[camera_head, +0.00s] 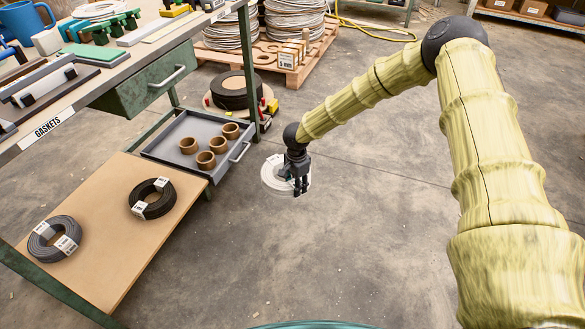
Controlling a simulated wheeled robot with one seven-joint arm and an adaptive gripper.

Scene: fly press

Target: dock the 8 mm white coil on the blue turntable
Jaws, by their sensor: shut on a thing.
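My gripper (299,187) hangs fingers-down over open floor near the middle of the picture. It is shut on a white coil (272,182), holding it at its right side. The coil is a flat ring with its face tilted toward the camera, and it appears to be in the air above the concrete. The fingers and wrist hide part of it. No size label on it can be read. I cannot make out a blue turntable in this view.
A black coil (152,199) and a grey coil (54,239) lie on the tan lower board (115,255) at left. A grey tray (178,134) holds several brown rings. Another black coil (235,91) sits behind. Floor (370,240) around my gripper is clear.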

